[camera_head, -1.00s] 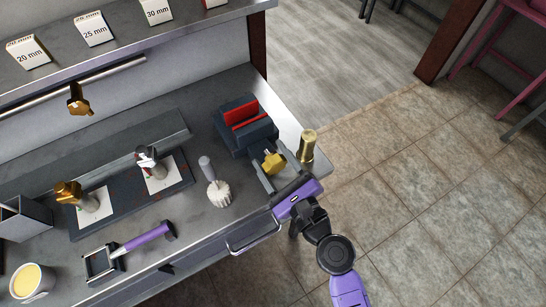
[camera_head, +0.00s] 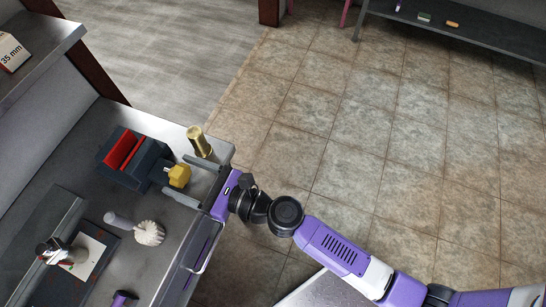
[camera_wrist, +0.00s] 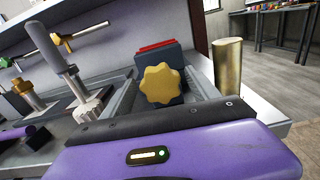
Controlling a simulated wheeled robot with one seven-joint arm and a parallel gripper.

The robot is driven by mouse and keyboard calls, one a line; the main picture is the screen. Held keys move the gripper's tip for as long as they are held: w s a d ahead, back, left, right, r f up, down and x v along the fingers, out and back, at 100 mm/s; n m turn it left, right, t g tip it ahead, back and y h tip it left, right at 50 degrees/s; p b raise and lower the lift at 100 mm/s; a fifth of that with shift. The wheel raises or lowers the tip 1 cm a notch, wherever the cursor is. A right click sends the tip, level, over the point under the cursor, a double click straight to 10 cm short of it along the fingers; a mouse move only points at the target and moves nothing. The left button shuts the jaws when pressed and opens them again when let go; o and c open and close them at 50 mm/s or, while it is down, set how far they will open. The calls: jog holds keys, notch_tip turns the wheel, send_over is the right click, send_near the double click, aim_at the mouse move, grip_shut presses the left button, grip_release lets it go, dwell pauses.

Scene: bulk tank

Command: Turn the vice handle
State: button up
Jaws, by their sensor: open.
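The vice (camera_head: 133,157) is a dark grey block with red jaw faces on the metal counter. Its handle is a yellow lobed knob (camera_head: 179,176) on the side facing my gripper. My gripper (camera_head: 175,178) is open, with one finger on each side of the knob. In the wrist view the knob (camera_wrist: 161,84) sits in the middle, in front of the vice (camera_wrist: 160,58). I cannot tell whether the fingers touch it.
A brass cylinder (camera_head: 199,142) stands close beside my gripper at the counter's corner.

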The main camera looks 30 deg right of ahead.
aim_at(185, 178)
jog(key=b+v, duration=0.1)
jog(key=v, duration=0.5)
jog(key=shift+f, duration=0.1)
jog(key=s+d+f+n+h+b, duration=0.3)
jog(key=s+d+n+h, duration=0.5)
jog(key=s+d+n, duration=0.8)
jog(key=shift+s+d+f+n, duration=0.3)
jog(key=shift+s+n, duration=0.35)
jog(key=shift+n, duration=0.65)
